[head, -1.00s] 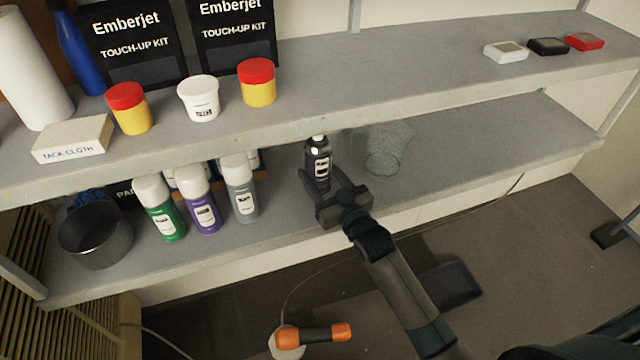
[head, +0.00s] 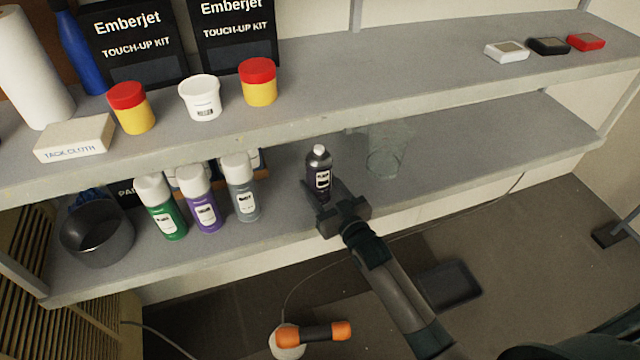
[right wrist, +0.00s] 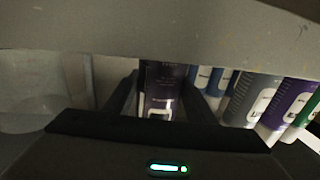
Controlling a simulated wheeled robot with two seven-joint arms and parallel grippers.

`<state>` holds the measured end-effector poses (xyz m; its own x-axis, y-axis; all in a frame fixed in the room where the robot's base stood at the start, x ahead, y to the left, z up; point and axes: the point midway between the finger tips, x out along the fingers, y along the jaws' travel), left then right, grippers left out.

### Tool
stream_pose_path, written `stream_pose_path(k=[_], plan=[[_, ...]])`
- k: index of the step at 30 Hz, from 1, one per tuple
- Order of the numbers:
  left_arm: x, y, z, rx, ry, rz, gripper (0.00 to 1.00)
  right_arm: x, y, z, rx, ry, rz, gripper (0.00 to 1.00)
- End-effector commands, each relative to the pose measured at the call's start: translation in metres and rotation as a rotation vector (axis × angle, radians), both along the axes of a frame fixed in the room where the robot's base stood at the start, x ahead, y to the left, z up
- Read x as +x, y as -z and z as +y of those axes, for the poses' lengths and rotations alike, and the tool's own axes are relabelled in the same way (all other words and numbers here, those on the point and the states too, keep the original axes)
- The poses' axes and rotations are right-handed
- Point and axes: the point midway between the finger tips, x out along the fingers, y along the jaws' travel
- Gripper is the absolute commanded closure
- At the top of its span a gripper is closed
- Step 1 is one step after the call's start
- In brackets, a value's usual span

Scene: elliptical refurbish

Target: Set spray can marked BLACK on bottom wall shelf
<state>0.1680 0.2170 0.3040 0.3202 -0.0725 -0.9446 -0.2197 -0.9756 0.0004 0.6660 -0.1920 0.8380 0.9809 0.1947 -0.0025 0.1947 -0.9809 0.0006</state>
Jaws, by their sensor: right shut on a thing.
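The black spray can (head: 319,170) with a white cap and white label stands upright at the bottom shelf (head: 450,160), to the right of the other cans. It also shows in the right wrist view (right wrist: 160,88), its top hidden by the upper shelf's edge. My right gripper (head: 325,194) is shut on the can's lower part, its fingers on either side. Whether the can's base touches the shelf is hidden by the gripper. My left gripper is not in view.
Green (head: 162,208), purple (head: 201,200) and grey (head: 241,188) cans stand left of the black can. A clear glass container (head: 384,155) stands to its right. The upper shelf (head: 400,70) overhangs close above. The bottom shelf's right part is clear.

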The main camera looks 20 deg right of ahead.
Motion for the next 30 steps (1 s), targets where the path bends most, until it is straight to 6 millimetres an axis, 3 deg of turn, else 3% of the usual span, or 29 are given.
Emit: stream_pose_path(k=[1, 2, 4, 18, 23, 30], plan=[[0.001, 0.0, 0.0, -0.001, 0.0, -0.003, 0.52, 0.0, 0.0, 0.0, 0.0, 0.0, -0.002, 0.9], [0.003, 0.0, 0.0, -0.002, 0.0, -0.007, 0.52, 0.0, 0.001, 0.0, 0.0, 0.0, 0.0, 0.47], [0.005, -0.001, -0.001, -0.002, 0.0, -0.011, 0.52, 0.0, 0.001, 0.0, 0.0, 0.0, 0.0, 0.31], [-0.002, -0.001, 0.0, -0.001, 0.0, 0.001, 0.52, -0.001, -0.001, 0.0, 0.0, 0.0, 0.001, 0.31], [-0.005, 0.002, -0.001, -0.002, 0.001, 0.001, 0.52, -0.016, 0.001, -0.003, 0.0, 0.0, 0.002, 0.31], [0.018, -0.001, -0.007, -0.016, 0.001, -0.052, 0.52, -0.054, 0.001, -0.011, 0.0, 0.0, 0.002, 0.31]])
